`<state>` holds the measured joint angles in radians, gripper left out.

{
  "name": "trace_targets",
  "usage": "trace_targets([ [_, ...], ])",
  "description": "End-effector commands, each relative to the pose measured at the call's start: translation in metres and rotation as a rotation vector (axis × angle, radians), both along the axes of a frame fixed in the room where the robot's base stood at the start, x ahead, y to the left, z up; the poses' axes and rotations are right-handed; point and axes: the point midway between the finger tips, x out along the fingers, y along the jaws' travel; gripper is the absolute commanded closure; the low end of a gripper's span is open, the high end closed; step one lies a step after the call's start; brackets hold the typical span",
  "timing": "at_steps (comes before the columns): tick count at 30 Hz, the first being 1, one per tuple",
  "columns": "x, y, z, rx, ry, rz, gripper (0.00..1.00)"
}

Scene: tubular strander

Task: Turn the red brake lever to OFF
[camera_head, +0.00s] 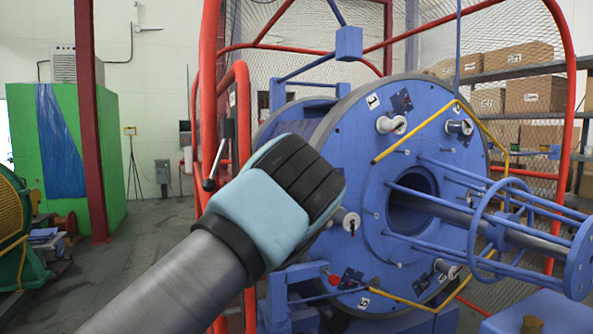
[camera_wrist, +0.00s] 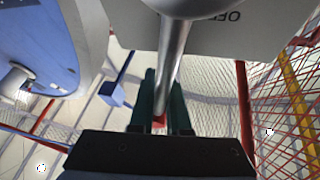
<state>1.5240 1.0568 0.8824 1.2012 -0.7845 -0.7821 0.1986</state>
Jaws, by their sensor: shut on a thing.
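In the wrist view, the lever is a grey metal rod (camera_wrist: 174,58) coming down from a round hub. A small red part (camera_wrist: 159,122) shows low between the fingers. My gripper (camera_wrist: 163,80) has its two dark green fingers on either side of the rod, shut on the lever's end. A grey plate (camera_wrist: 225,38) behind the hub carries partly cut-off, upside-down lettering that looks like OFF. In the head view, the back of my gripper (camera_head: 305,180) covers its fingertips and the held lever. The lever's exact angle against the plate's marks cannot be told.
A blue strander disc (camera_head: 370,190) with bobbins and rods stands right behind my gripper. Red guard tubes (camera_head: 207,90) rise close on the left, with a dark-knobbed handle (camera_head: 209,184) on them. Wire mesh (camera_wrist: 290,100) is at right in the wrist view. Open floor (camera_head: 150,240) lies left.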

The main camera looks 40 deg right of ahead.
Motion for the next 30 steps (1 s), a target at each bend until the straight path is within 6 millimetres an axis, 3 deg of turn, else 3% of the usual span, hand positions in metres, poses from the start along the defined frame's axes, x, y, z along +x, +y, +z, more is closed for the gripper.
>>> trace_targets([
  [1,0.005,0.005,-0.007,-0.035,0.01,0.001,1.0],
  [18,0.025,0.052,-0.005,-0.441,0.172,0.001,1.0],
  [30,0.031,0.067,-0.006,-0.586,0.228,0.0,1.0],
])
